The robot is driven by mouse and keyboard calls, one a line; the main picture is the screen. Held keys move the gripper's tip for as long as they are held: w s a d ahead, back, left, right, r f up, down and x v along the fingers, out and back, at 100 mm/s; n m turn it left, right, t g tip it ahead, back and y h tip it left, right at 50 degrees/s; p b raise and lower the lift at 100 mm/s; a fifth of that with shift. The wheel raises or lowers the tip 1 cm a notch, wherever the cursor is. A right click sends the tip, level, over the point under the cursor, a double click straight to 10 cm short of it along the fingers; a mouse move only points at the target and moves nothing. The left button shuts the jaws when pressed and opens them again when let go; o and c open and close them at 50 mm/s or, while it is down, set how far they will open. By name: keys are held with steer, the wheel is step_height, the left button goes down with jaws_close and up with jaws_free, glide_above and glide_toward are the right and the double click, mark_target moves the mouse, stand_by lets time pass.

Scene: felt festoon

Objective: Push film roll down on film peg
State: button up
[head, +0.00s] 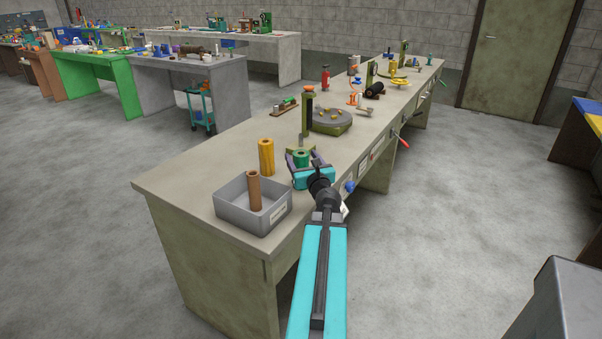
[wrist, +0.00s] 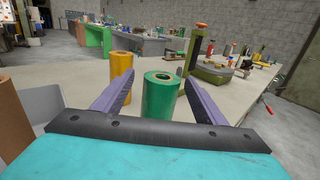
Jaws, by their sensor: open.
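A green roll (wrist: 160,98) stands upright on the workbench; it also shows in the head view (head: 301,158). Gaps show between the fingers and the roll in the wrist view. A yellow roll (head: 266,157) stands upright just behind and to the left, outside the fingers; it shows in the wrist view too (wrist: 122,68). I cannot make out a film peg; it may be hidden inside or under a roll.
A grey bin (head: 236,216) with an upright brown roll (head: 254,190) is at the bench's near left.

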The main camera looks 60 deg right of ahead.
mark_target(300, 152)
steer(key=shift+w+d, duration=0.45)
steer(key=shift+w, duration=0.05)
steer(key=shift+p+x, duration=0.5)
steer(key=shift+x, duration=2.1)
steer(key=shift+s+d, duration=0.1)
steer(key=shift+s, duration=0.05)
steer(key=shift+c, duration=0.2)
steer(key=shift+r, duration=0.1)
steer(key=c, duration=1.6)
steer(key=shift+r, duration=0.15)
